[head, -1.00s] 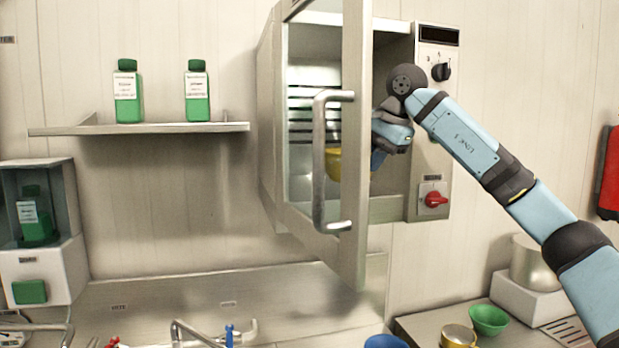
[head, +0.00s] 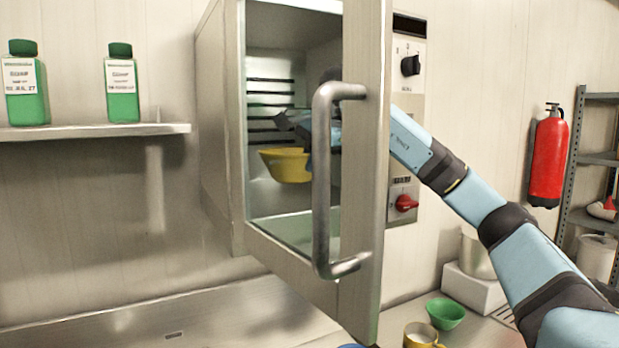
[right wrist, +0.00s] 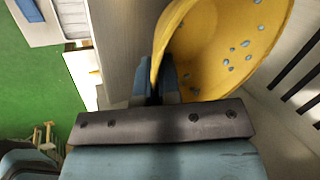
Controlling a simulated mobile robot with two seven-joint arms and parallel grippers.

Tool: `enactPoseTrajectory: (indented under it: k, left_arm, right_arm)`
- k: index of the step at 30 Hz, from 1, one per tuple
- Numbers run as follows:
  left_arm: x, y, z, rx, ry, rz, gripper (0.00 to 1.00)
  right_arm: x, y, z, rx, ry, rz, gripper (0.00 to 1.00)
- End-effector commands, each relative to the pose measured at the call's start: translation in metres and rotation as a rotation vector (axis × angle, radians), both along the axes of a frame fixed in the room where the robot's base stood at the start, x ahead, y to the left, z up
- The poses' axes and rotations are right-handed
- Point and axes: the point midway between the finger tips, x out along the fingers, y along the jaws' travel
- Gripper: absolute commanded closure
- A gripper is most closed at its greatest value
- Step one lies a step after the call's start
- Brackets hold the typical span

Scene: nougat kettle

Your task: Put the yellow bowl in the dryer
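The yellow bowl (head: 285,165) is inside the dryer (head: 222,120), above its floor, seen in the head view past the edge of the open door (head: 366,200). My right arm reaches in behind the door. The right gripper (head: 310,130) is partly hidden by the door handle and frame. In the right wrist view the fingers (right wrist: 158,80) are closed on the rim of the yellow bowl (right wrist: 215,50), which has blue spots inside. The bowl looks roughly level in the head view. My left gripper is not in view.
The dryer door stands open towards me with a long handle (head: 322,180). Slatted vents line the dryer's inner wall. A green bowl (head: 445,313) and a yellow mug (head: 420,336) stand on the counter below. A shelf (head: 95,131) with green bottles is at the left.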

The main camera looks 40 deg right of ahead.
Motion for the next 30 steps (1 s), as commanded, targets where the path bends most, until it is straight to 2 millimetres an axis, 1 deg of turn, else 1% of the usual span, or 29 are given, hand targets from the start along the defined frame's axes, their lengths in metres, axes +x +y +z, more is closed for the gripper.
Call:
enactPoseTrajectory:
  k: [2,6,9,19,23,30]
  left_arm:
    - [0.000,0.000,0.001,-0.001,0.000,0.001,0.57]
    - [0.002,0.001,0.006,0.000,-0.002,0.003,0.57]
    - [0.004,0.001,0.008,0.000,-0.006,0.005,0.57]
    - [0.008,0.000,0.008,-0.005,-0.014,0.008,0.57]
    - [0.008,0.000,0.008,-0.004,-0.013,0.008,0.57]
    - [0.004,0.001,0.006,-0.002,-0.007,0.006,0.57]
  right_arm:
    - [0.000,0.000,-0.005,-0.001,0.002,0.000,1.00]
    - [-0.001,0.000,-0.026,-0.002,0.002,-0.001,1.00]
    - [-0.001,0.000,-0.035,-0.001,0.001,0.000,1.00]
    - [0.000,0.000,-0.039,0.000,0.000,0.001,1.00]
    - [0.000,0.000,-0.038,0.000,0.000,0.001,0.71]
    - [0.000,0.000,-0.038,0.000,0.000,0.001,0.70]
